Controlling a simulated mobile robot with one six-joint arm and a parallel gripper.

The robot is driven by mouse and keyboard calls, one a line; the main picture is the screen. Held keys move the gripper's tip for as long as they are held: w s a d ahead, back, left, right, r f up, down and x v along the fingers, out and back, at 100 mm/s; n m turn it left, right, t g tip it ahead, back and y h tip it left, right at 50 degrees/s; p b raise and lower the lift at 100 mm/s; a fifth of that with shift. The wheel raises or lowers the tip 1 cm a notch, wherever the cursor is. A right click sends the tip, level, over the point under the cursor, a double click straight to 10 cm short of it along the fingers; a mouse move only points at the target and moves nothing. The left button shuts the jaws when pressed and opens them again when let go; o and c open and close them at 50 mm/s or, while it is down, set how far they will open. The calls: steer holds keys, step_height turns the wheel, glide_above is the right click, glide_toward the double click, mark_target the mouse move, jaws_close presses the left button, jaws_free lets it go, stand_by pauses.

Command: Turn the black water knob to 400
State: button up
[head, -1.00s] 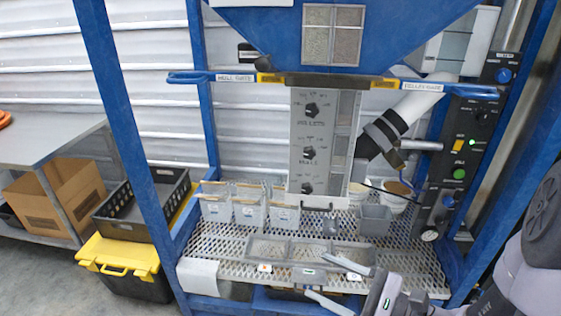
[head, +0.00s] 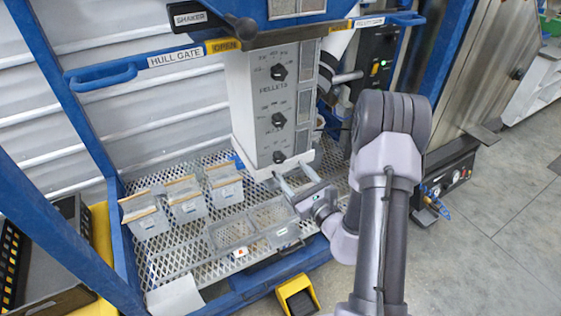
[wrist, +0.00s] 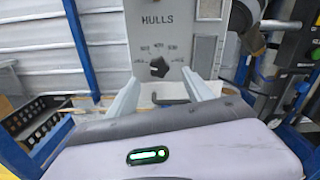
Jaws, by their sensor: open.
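The bottom black knob (head: 279,157) sits low on the grey dial panel (head: 243,110), under the HULLS lettering.
A yellow pedal (head: 297,297) is on the floor. The HULL GATE bar (head: 160,63) crosses above.

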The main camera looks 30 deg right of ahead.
mark_target(281, 159)
steer(key=w, duration=0.6)
steer(key=shift+w+a, duration=0.2)
steer(key=shift+w, duration=0.15)
steer(key=shift+c, duration=0.2)
jaws_close()
